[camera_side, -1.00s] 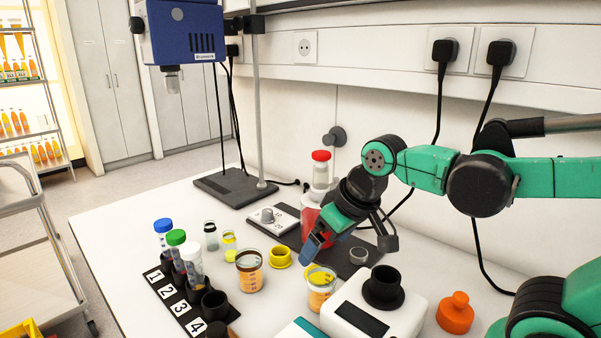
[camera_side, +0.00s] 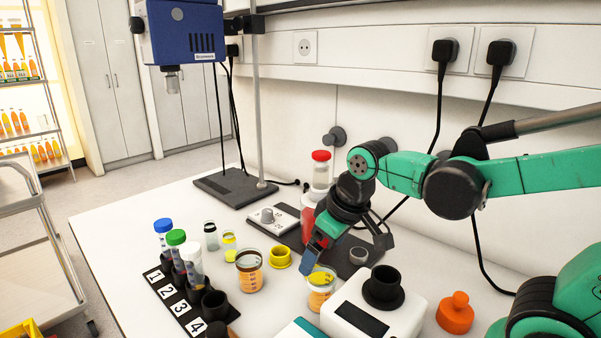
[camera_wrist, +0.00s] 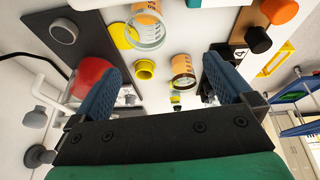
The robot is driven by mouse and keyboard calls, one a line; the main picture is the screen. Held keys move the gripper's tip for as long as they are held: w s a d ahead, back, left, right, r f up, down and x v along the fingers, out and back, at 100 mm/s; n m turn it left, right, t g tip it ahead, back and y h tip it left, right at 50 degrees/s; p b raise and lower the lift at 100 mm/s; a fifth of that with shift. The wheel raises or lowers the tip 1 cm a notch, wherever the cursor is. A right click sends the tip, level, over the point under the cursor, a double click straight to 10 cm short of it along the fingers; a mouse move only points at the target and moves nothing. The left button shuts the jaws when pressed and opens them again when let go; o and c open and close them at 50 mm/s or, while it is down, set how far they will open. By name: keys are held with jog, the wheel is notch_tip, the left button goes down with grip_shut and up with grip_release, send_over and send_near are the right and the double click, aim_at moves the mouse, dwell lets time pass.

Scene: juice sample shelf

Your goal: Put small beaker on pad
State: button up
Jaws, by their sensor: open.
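Two clear beakers with orange liquid stand on the white bench. One (camera_side: 249,277) is left of the yellow collar; the other (camera_side: 321,298) is nearer the white device. In the wrist view they show as one beaker (camera_wrist: 183,66) mid-picture and another (camera_wrist: 147,22) at the top. I cannot tell which the task calls small. A flat yellow disc (camera_wrist: 122,37), perhaps the pad, lies beside or partly under the top beaker. My gripper (camera_side: 310,264) is open and empty, its blue fingers (camera_wrist: 163,78) apart, above and behind the nearer beaker.
A yellow collar (camera_side: 280,258) stands between the beakers. A numbered rack (camera_side: 181,307) with capped tubes is at left. A dark mat (camera_side: 341,255) with a red vessel (camera_side: 307,222) lies behind. A white device (camera_side: 352,318) and orange bottle (camera_side: 455,313) are at right.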

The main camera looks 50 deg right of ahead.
aim_at(322, 274)
jog(key=w+f+g, duration=0.1)
jog(key=d+f+n+g, duration=0.1)
jog(key=f+g, duration=0.1)
jog(key=shift+w+d, duration=0.2)
jog(key=shift+w, duration=0.15)
jog(key=shift+w+d+f+g, duration=0.1)
jog(key=shift+d+f+g, duration=0.1)
jog(key=shift+f+g, duration=0.3)
jog(key=shift+f, duration=2.9)
jog(key=c, duration=1.5)
jog(key=shift+r, duration=0.1)
